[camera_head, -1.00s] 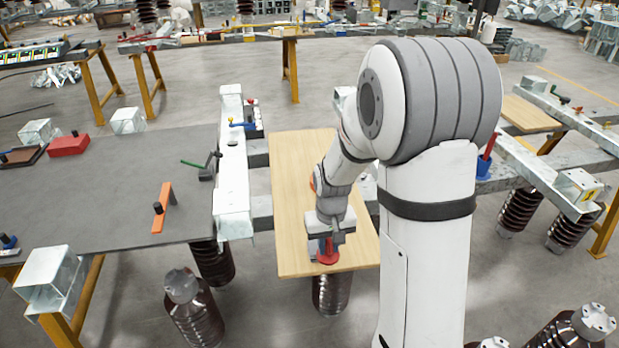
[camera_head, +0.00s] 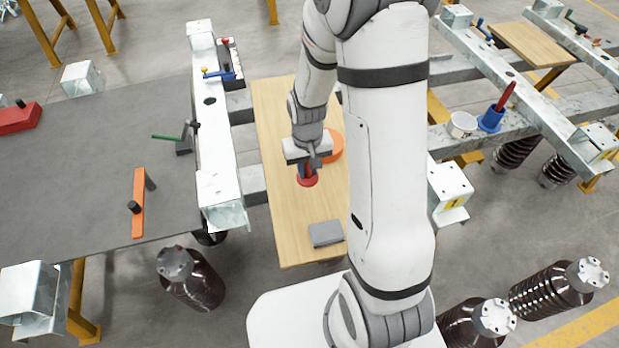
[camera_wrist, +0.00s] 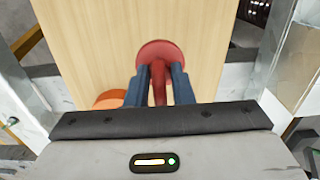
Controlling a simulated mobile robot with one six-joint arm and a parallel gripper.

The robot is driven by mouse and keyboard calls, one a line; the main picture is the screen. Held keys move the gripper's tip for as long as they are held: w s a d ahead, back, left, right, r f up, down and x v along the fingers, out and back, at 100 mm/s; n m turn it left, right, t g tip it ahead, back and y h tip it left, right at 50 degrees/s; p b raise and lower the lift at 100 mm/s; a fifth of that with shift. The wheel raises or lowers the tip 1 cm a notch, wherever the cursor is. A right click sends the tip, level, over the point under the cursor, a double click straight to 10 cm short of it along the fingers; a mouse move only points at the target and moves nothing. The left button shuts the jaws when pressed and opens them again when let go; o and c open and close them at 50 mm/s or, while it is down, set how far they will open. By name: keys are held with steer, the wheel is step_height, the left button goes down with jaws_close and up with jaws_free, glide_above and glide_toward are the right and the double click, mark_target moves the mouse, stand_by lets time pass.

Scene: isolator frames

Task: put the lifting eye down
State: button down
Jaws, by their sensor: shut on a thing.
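The lifting eye is a red piece with a round disc and a stem. It shows below my gripper in the head view (camera_head: 308,179) and between the fingers in the wrist view (camera_wrist: 160,53). My gripper (camera_wrist: 158,82) has blue fingers shut on the stem, with the disc beyond the fingertips. In the head view my gripper (camera_head: 307,168) is over the middle of the pale wooden board (camera_head: 290,230). I cannot tell whether the disc touches the board. The upper part of the eye is hidden by my gripper.
An orange round thing (camera_head: 335,146) lies on the board close behind my gripper, partly hidden by my arm. A grey block (camera_head: 326,233) lies near the board's front edge. A metal beam (camera_head: 216,150) runs along the left. The board's left front is clear.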

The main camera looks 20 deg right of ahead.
steer(key=shift+d+f, duration=0.15)
steer(key=shift+f, duration=2.75)
steer(key=shift+f, duration=0.1)
steer(key=c, duration=1.3)
jaws_free()
steer(key=shift+o, duration=0.2)
step_height(320, 180, up, 13)
steer(key=shift+s+f, duration=0.1)
steer(key=shift+f, duration=0.05)
step_height(320, 180, up, 9)
steer(key=t, duration=0.1)
glide_above(309, 181)
steer(key=s, duration=0.4)
steer(key=s+r+t, duration=0.1)
steer(key=s+r, duration=0.5)
steer(key=s, duration=0.2)
steer(key=shift+s+d+t, duration=0.25)
steer(key=shift+d+t, duration=0.15)
